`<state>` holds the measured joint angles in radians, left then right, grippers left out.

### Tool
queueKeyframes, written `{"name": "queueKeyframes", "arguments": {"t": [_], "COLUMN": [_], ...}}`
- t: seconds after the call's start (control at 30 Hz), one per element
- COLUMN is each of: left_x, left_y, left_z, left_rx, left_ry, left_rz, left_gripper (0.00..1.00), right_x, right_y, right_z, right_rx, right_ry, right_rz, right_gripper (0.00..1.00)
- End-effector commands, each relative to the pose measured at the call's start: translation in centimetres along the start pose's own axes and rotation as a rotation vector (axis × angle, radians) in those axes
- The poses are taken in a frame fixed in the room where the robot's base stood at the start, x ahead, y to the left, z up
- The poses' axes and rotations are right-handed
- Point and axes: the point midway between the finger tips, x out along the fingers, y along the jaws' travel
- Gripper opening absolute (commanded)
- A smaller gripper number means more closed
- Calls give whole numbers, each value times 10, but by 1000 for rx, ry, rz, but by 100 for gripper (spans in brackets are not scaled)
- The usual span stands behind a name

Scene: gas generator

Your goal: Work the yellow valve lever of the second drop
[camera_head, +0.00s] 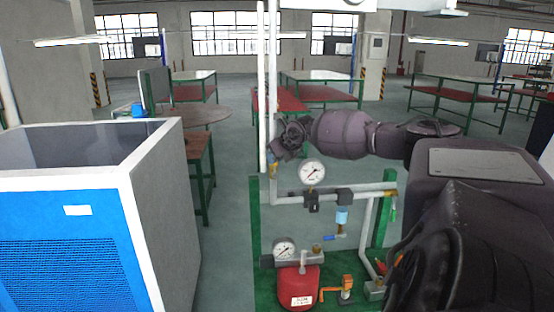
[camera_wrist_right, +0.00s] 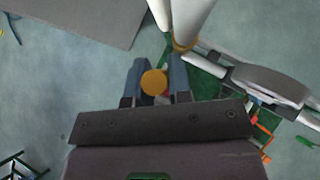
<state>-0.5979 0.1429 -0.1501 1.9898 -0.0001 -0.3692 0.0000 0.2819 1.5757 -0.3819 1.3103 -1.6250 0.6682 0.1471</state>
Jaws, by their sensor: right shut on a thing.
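My right arm comes in from the right in the head view, and its gripper (camera_wrist_right: 157,86) is at the white vertical pipes (camera_head: 267,100). In the right wrist view the round yellow end of the valve lever (camera_wrist_right: 154,82) sits between the two fingers, and the gripper is shut on it. The pipes (camera_wrist_right: 190,18) rise just beyond the fingers, with a yellow-orange band (camera_wrist_right: 183,46) on one. In the head view a small yellow part (camera_head: 272,169) shows below the gripper; my wrist hides most of the valve. My left gripper is not in view.
Below my right arm stands a green frame (camera_head: 254,230) with pressure gauges (camera_head: 313,172), grey piping, a red tank (camera_head: 299,287), a blue-handled valve (camera_head: 330,237) and an orange valve (camera_head: 347,285). A large white-and-blue cabinet (camera_head: 164,200) stands at left. Floor between is clear.

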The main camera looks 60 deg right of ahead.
Motion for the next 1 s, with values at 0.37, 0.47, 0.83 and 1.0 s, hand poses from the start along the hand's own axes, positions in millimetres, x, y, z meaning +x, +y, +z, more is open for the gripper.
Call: {"name": "queueKeyframes", "arguments": {"t": [0.37, 0.47, 0.83, 1.0], "left_x": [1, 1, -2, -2], "left_y": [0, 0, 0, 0], "left_z": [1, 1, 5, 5], "left_rx": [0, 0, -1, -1], "left_ry": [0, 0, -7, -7], "left_rz": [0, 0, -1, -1], "left_gripper": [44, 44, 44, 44], "right_x": [1, 1, 1, 0], "right_y": [1, 1, 1, 1], "right_z": [0, 0, 0, 0], "right_rx": [-14, -14, -13, -12], "right_ry": [14, 14, 12, 12], "right_rz": [-13, -12, -11, -12], "right_gripper": [0, 0, 44, 44]}}
